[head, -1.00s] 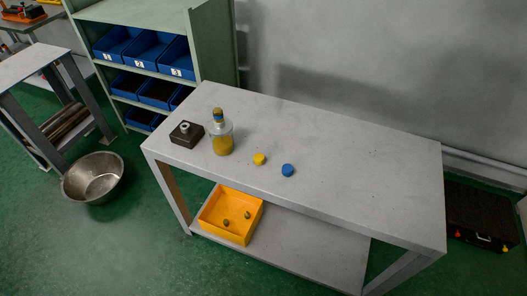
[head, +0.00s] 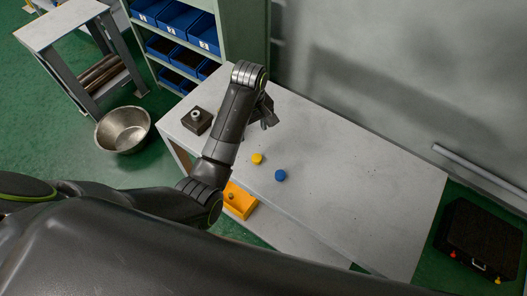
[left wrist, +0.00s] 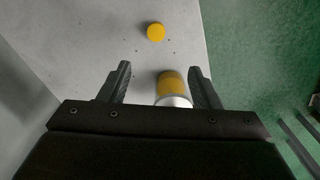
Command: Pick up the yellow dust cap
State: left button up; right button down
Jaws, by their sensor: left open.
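The yellow dust cap (head: 257,159) lies on the grey tabletop (head: 340,190). In the left wrist view the yellow cap (left wrist: 156,32) lies beyond my fingertips, apart from them. My left gripper (head: 268,118) is over the table, behind the cap in the head view. It is open; its two fingers (left wrist: 160,82) stand apart in the left wrist view. A clear bottle with yellow contents (left wrist: 172,88) shows between the fingers, near the right one; whether it touches is unclear. My arm hides the bottle in the head view. My right gripper is not in view.
A blue cap (head: 280,175) lies close to the yellow one. A dark block with a knob (head: 197,120) stands at the table's left end. An orange bin (head: 240,201) is on the lower shelf, partly hidden by my arm. The table's right part is clear.

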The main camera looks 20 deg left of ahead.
pick_arm(q)
jog(key=b, duration=0.3)
send_over(257, 158)
notch_tip(257, 158, down, 4)
jog(key=r, duration=0.1)
jog(key=f, duration=0.7)
jog(key=shift+s+a+f, duration=0.15)
jog(key=shift+a+f, duration=0.1)
jog(key=shift+f, duration=0.05)
jog(key=shift+d+f+p, duration=0.1)
jog(key=shift+f+p, duration=0.25)
jog(key=shift+f, duration=0.65)
jog(key=shift+w+d+f, duration=0.1)
jog(key=shift+w+f, duration=0.1)
jog(key=shift+f, duration=1.75)
jog(key=shift+c, duration=0.5)
jog(key=c, duration=1)
